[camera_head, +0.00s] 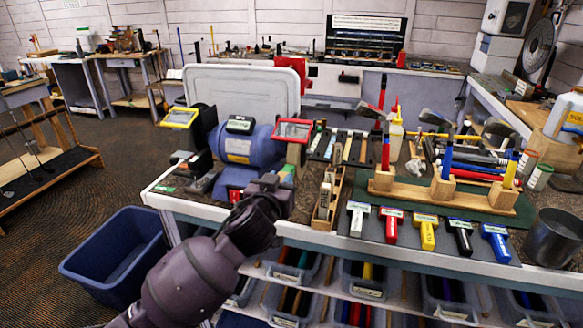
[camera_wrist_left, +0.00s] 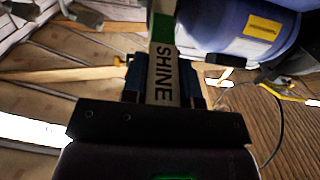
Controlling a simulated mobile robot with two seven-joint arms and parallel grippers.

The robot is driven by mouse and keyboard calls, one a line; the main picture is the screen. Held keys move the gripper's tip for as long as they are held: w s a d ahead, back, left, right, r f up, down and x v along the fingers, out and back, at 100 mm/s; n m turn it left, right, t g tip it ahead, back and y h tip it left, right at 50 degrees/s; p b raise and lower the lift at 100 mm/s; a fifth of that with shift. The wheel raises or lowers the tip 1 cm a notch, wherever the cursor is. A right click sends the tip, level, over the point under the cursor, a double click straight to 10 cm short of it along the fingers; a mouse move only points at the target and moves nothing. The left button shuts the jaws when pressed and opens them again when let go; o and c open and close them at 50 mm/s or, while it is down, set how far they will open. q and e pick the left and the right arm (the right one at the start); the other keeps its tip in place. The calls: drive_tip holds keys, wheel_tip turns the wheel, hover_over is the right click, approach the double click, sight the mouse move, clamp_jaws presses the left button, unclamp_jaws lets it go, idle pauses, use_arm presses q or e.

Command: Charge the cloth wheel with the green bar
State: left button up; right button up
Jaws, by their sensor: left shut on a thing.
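My left gripper (camera_head: 283,184) comes up from the lower left, at the right end of the blue buffing machine (camera_head: 243,147). In the left wrist view, its blue-padded fingers (camera_wrist_left: 163,82) are shut on a bar with a pale wrapper reading SHINE (camera_wrist_left: 164,70) and a green end (camera_wrist_left: 161,28). A small green patch of it seems to show above the gripper in the head view. A pale tan part, probably the cloth wheel (camera_head: 295,154), sits under the red-framed shield (camera_head: 293,130), just above the gripper. I cannot tell whether bar and wheel touch. My right gripper is not in view.
A wooden block with small bars (camera_head: 327,195) stands close right of the gripper. A blue bin (camera_head: 118,258) is on the floor at left. A yellow-framed shield (camera_head: 180,118) covers the machine's left end.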

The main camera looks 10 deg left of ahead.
use_arm(q)
drive_tip(key=shift+w, duration=0.15)
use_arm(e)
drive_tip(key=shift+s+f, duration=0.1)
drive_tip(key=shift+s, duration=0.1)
use_arm(q)
drive_tip(key=shift+w, duration=0.1)
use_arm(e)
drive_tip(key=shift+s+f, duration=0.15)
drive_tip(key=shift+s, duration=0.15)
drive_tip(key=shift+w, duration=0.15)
use_arm(q)
drive_tip(key=shift+d, duration=0.2)
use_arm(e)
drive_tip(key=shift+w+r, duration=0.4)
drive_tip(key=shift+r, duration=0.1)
use_arm(q)
drive_tip(key=shift+d, duration=0.15)
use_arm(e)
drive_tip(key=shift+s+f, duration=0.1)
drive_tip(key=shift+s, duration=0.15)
use_arm(q)
drive_tip(key=shift+d, duration=0.1)
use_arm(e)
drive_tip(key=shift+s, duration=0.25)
use_arm(q)
drive_tip(key=shift+r+p, duration=0.1)
drive_tip(key=shift+p, duration=0.25)
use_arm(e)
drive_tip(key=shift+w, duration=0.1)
